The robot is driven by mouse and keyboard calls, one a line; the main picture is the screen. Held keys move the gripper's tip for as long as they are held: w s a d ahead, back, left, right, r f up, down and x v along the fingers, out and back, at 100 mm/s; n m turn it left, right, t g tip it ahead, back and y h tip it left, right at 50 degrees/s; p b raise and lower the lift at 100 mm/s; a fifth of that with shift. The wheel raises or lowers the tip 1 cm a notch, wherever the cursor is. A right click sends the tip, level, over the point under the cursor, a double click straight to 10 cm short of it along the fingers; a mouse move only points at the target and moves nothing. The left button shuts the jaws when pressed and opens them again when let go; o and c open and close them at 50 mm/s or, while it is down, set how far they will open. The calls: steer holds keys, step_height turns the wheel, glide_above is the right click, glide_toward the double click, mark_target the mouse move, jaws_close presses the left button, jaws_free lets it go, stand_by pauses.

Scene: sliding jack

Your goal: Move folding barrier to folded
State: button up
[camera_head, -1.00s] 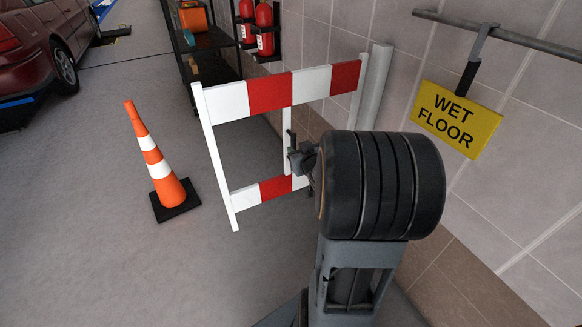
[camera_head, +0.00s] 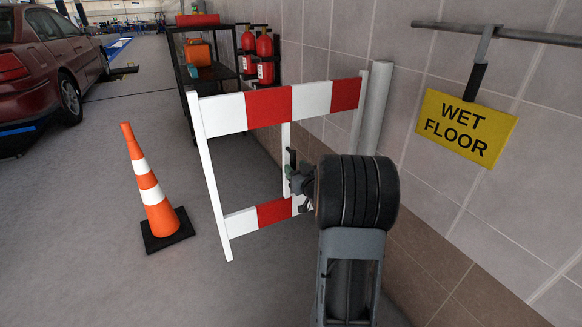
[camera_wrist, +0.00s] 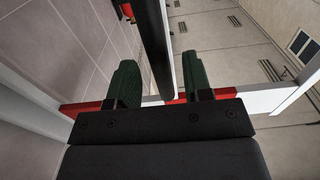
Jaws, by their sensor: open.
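The folding barrier (camera_head: 267,107) has red-and-white boards between white uprights and stands opened out from a grey wall post (camera_head: 376,105). A thin white middle upright (camera_head: 286,140) joins its boards. My gripper (camera_head: 293,172) is at this middle upright, partly hidden behind my dark wrist. In the wrist view, my gripper (camera_wrist: 157,82) has two green fingers spread apart. A dark bar with a white edge (camera_wrist: 153,45) runs between them, with a gap to each finger. A red-and-white board (camera_wrist: 265,101) crosses behind the fingers.
An orange-and-white cone (camera_head: 148,185) stands left of the barrier. A dark shelf rack (camera_head: 180,60) and red fire extinguishers (camera_head: 265,55) are behind it. A yellow wet floor sign (camera_head: 462,125) hangs on the right wall. A red car (camera_head: 45,65) is far left. Floor between cone and barrier is clear.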

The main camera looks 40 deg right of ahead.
steer(key=shift+w+d+b, duration=0.15)
steer(key=shift+w+b, duration=0.05)
steer(key=shift+w, duration=0.8)
steer(key=shift+w+d+b, duration=0.1)
steer(key=shift+w+b, duration=0.05)
steer(key=shift+w, duration=0.8)
steer(key=shift+c, duration=0.3)
jaws_close()
